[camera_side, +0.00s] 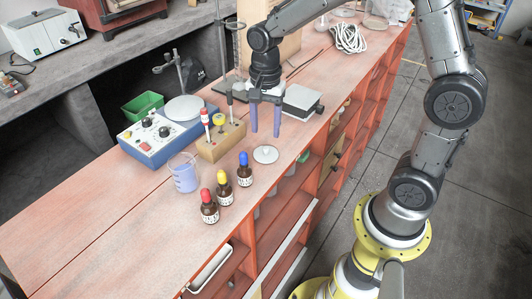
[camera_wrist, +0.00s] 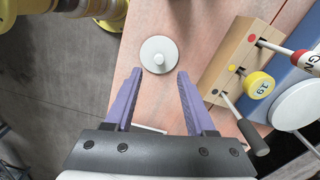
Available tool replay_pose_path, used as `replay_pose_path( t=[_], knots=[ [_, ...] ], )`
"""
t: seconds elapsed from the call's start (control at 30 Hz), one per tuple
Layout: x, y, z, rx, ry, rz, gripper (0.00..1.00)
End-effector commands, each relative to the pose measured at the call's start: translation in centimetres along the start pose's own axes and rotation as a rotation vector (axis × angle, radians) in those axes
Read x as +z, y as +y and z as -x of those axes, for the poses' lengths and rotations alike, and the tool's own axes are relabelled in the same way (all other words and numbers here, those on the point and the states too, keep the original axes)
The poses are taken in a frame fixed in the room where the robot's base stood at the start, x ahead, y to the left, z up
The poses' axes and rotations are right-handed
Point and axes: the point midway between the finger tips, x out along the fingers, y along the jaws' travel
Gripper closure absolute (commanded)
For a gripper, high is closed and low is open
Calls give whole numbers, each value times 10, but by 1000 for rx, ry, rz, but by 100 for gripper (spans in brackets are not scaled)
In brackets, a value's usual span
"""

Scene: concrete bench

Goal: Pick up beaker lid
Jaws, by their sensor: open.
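The beaker lid (camera_side: 265,154) is a small white disc with a central knob, lying flat on the reddish bench. It also shows in the wrist view (camera_wrist: 158,55), beyond the fingertips and roughly between their lines. My gripper (camera_side: 265,135) has two purple fingers pointing down, spread apart and empty, above and just behind the lid in the side view. Its open fingers also show in the wrist view (camera_wrist: 158,75). The beaker (camera_side: 184,176) with pale violet liquid stands open to the left of the lid.
Several dropper bottles (camera_side: 223,190) stand at the front left of the lid. A wooden tool block (camera_side: 220,141) is close on the left, beside a blue hotplate (camera_side: 160,133). A grey-white box (camera_side: 301,101) lies behind. The bench's front edge is near the lid.

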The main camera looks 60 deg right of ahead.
Motion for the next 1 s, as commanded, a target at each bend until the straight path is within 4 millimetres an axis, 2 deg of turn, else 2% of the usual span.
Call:
replay_pose_path(
  t=[0.23, 0.53, 0.83, 0.87, 1.0],
  knots=[
    [1, 1, -18, 2, -1, 1, 44],
    [2, 2, -57, 2, -1, 1, 44],
    [2, 2, -61, 0, 0, 1, 44],
    [2, 2, -61, 0, 0, 1, 48],
    [2, 2, -61, -1, 0, 1, 73]
  ],
)
